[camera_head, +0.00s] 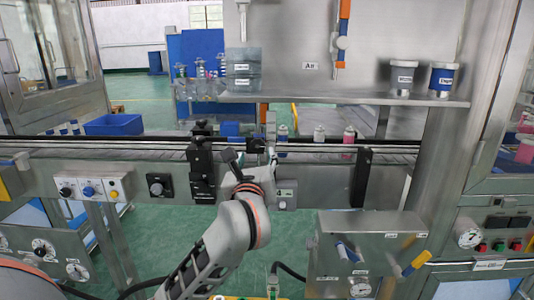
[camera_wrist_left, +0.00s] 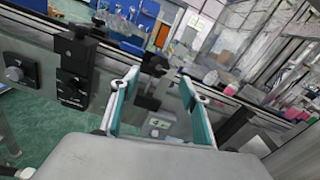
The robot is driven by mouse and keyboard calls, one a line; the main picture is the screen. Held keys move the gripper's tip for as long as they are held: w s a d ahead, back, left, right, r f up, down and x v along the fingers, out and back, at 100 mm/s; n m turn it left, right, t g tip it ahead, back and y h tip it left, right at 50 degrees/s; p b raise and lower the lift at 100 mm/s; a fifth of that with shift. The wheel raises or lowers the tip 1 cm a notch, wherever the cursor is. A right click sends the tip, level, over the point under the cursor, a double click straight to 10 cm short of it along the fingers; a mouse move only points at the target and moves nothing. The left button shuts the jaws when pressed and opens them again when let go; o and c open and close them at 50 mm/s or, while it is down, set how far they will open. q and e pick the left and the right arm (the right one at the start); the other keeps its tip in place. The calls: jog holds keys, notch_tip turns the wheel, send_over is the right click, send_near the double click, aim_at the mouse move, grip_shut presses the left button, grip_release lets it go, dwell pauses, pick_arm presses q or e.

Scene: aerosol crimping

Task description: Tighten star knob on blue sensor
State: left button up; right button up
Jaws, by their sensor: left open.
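My left gripper (camera_head: 251,160) is at the front of the conveyor, pointing away from me, open and empty. In the left wrist view its two teal-lined fingers (camera_wrist_left: 160,82) stand wide apart. A small black knob-like part (camera_head: 256,145) on a bracket at the conveyor's near rail lies just beyond the fingertips. In the left wrist view a dark part (camera_wrist_left: 154,66) shows between and beyond the fingers, not visibly touched. I cannot make out its star shape or any blue on the sensor; both are small and partly hidden by the gripper. My right gripper is not in view.
A tall black bracket unit (camera_head: 202,165) stands close left of the gripper, and a black upright (camera_head: 361,177) farther right. Several small cans, including a pink-banded one (camera_head: 349,140), stand on the conveyor (camera_head: 400,150). A control box (camera_head: 368,245) sits at the front right.

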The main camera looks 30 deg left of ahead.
aim_at(258, 147)
pick_arm(q)
jog(key=b+x, duration=0.1)
jog(key=x, duration=0.4)
jog(key=shift+w+a+f, duration=0.1)
jog(key=shift+a+f, duration=0.05)
jog(key=shift+a, duration=0.05)
jog(key=shift+x, duration=0.8)
jog(key=c, duration=1.1)
